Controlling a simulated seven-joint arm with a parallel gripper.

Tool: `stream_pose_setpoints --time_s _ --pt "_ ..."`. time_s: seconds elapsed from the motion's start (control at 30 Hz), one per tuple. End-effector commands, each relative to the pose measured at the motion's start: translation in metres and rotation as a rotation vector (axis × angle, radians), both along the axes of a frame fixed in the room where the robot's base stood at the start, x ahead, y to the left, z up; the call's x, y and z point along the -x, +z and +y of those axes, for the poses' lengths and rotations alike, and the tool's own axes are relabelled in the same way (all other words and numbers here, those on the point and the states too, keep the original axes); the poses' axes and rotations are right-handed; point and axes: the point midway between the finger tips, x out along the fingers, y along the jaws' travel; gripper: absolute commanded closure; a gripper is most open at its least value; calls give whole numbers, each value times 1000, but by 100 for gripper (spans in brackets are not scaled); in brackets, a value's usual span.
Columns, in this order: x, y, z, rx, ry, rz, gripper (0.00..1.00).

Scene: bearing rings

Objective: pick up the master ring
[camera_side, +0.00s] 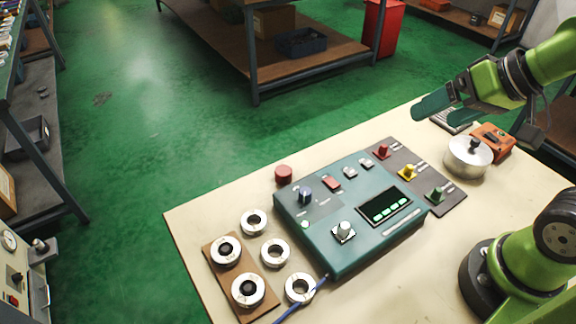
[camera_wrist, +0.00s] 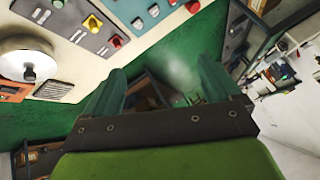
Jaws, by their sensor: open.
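Several silver bearing rings lie at the front left of the table in the side view. One ring (camera_side: 244,222) lies at the back, another (camera_side: 265,252) in the middle, and a third (camera_side: 290,290) near the blue cable. Two more, with dark centres, sit on a brown board: an upper one (camera_side: 215,249) and a lower one (camera_side: 238,291). I cannot tell which is the master ring. My gripper (camera_side: 432,106) is raised over the table's far right end, well away from the rings. Its two green fingers are apart and empty in the wrist view (camera_wrist: 160,84), where no rings show.
A teal control box (camera_side: 325,258) with knobs stands right of the rings. A grey panel (camera_side: 410,165) with coloured switches, a silver lidded pot (camera_side: 462,163) and an orange box (camera_side: 497,142) lie further right. A red button (camera_side: 283,174) sits behind the box. Bare table (camera_side: 190,222) shows at left.

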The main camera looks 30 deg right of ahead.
Motion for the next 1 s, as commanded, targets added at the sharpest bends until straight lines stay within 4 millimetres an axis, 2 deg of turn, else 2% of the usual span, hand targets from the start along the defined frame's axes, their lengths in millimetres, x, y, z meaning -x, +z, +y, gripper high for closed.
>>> stream_pose_setpoints --time_s 0.17,0.27,0.37,0.57,0.7,0.83,1.0 --pt "0 -1 3 0 13 3 9" --pt "-2 -13 16 1 65 59 9" --pt "-17 -16 37 13 148 114 9" --pt "-64 -14 103 45 295 260 9" --pt "-92 -21 161 75 341 365 9" --pt "-110 -36 220 118 350 458 9" --pt "-119 -65 302 184 302 554 9"
